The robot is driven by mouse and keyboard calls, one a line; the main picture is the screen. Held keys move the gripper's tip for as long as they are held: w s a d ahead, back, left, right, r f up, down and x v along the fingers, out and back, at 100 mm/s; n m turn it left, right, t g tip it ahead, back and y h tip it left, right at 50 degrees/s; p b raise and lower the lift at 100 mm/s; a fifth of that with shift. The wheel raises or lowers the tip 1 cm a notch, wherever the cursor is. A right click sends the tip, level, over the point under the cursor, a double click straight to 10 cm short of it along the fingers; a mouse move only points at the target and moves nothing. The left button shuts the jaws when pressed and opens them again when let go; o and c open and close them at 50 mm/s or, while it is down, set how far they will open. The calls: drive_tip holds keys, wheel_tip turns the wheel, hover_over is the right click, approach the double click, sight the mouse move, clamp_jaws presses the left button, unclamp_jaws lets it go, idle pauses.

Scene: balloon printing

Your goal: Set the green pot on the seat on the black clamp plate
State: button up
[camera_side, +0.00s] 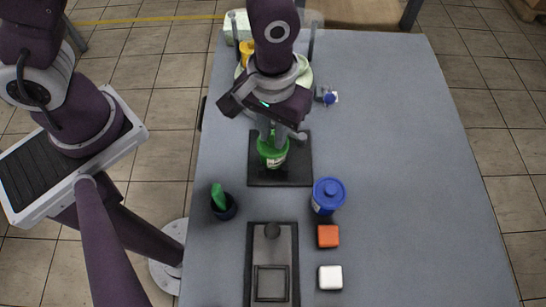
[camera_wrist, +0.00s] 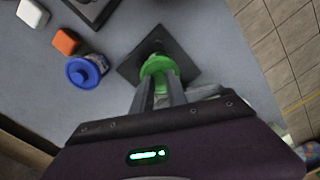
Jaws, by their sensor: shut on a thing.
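The green pot (camera_side: 272,154) is between the fingers of my gripper (camera_side: 270,140), over the black clamp plate (camera_side: 300,178). In the wrist view my gripper (camera_wrist: 160,92) is shut on the green pot (camera_wrist: 156,66), with the black clamp plate (camera_wrist: 183,62) beyond it. The pot looks upright. The gripper hides part of it, and the seat under it is hidden. I cannot tell whether the pot touches the plate or hangs just above it.
A blue lidded jar (camera_side: 328,196), an orange block (camera_side: 328,236) and a white block (camera_side: 330,277) stand right of a dark framed plate (camera_side: 252,262). A dark cup with a green item (camera_side: 222,203) stands at left. The table's right side (camera_side: 420,170) is clear.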

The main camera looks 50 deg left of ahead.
drive_tip(key=shift+f, duration=0.5)
idle(0.4)
drive_tip(key=o, duration=0.8)
drive_tip(key=shift+o, duration=0.2)
wheel_tip(320, 180, up, 7)
drive_tip(key=shift+f, duration=0.2)
drive_tip(key=shift+w+a+r, duration=0.1)
drive_tip(key=shift+r, duration=0.4)
drive_tip(key=s+a+r+m+t, duration=0.1)
drive_tip(key=s+a+r+t, duration=0.1)
drive_tip(key=s+a+r, duration=0.2)
drive_tip(key=s+a+r+m+t, duration=0.2)
drive_tip(key=s+a+r, duration=0.3)
drive_tip(key=a+r, duration=0.6)
drive_tip(key=shift+s+a+r+t, duration=0.2)
drive_tip(key=shift+a+t, duration=0.6)
drive_tip(key=shift+a, duration=0.15)
